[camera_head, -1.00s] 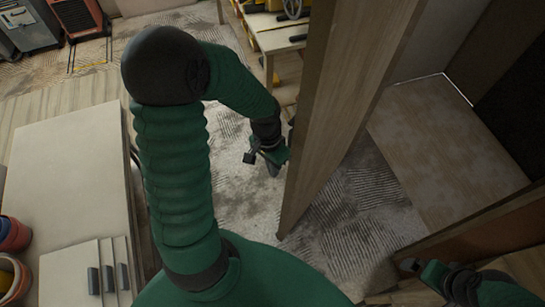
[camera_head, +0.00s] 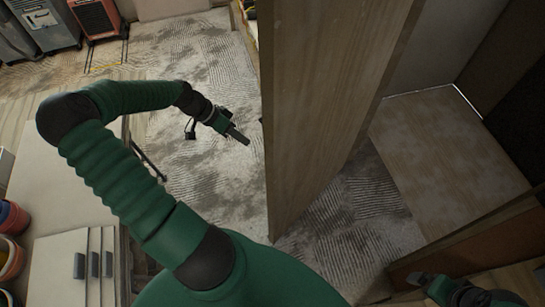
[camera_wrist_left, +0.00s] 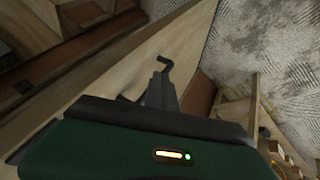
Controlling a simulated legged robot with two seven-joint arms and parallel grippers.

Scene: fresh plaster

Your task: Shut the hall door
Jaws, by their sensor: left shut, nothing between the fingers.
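The hall door (camera_head: 325,110) is a tall light-wood panel. It stands open, upright, in the middle of the head view. My left gripper (camera_head: 238,136) is shut and empty, just left of the door's near edge, and looks apart from it. In the left wrist view, the shut fingers (camera_wrist_left: 160,90) point toward the door panel (camera_wrist_left: 185,35). A dark hooked lever handle (camera_wrist_left: 166,62) shows just beyond their tips. My right gripper (camera_head: 420,280) is at the lower right, well away from the door; its fingers are too small and dark to read.
A pale board-topped bench (camera_head: 60,190) with buckets (camera_head: 12,220) stands at the left. A red heater (camera_head: 97,18) is at the back left. A wooden platform (camera_head: 445,145) lies right of the door.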

